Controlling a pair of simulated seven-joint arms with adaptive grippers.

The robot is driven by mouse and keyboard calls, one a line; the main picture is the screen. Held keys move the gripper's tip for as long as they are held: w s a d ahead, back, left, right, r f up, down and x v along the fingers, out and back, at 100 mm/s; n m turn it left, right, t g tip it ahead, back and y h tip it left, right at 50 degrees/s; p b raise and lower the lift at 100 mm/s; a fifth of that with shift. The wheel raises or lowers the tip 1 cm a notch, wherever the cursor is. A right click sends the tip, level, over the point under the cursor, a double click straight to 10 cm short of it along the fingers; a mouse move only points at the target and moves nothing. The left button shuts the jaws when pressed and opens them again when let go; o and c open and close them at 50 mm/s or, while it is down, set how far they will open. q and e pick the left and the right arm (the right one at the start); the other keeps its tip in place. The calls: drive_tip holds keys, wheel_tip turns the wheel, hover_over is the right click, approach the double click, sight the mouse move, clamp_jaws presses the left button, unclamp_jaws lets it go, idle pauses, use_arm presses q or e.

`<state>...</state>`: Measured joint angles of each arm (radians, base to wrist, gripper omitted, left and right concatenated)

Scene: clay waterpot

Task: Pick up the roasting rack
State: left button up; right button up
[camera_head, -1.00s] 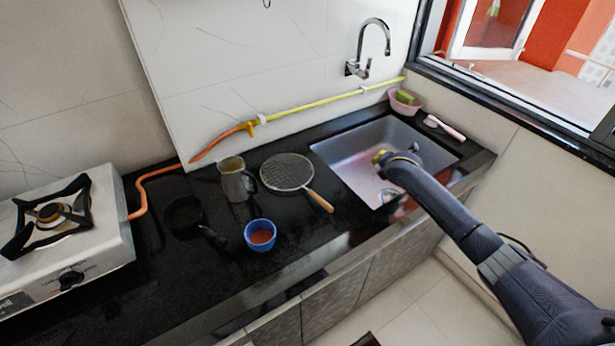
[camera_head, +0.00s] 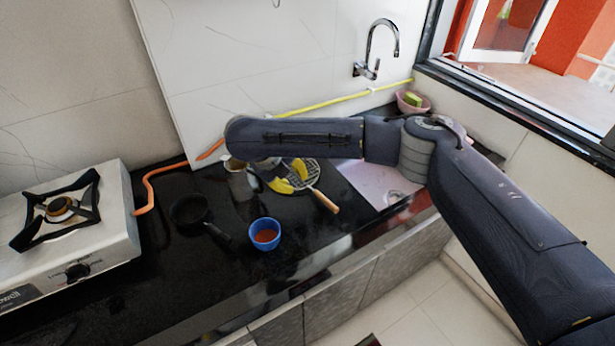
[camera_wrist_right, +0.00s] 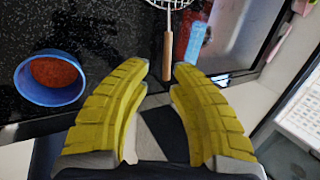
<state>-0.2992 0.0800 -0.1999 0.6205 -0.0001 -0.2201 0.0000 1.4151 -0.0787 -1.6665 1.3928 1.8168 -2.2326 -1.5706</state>
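The roasting rack (camera_head: 313,172) is a round wire mesh with a wooden handle, lying on the black counter between the metal jug and the sink. My right arm hides part of its mesh. In the right wrist view its handle (camera_wrist_right: 167,60) points down the picture, with only the mesh edge showing at the top. My right gripper (camera_head: 291,177) has yellow fingers, spread apart over the mesh in the head view. In the wrist view the open gripper (camera_wrist_right: 163,70) has the handle's end lined up between its fingertips, apart from both. My left gripper is out of view.
A blue bowl (camera_head: 265,234) with reddish contents, a dark pan (camera_head: 190,210) and a metal jug (camera_head: 240,184) stand left of the rack. The stove (camera_head: 75,235) is far left. The sink (camera_head: 372,185) lies right, partly behind my arm. The front left counter is clear.

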sight(319, 195)
drive_tip(key=shift+n+h, duration=0.4)
drive_tip(key=x, duration=1.1)
drive_tip(key=d+x, duration=0.1)
drive_tip(key=x, duration=0.4)
drive_tip(key=shift+w+d, duration=0.15)
clamp_jaws()
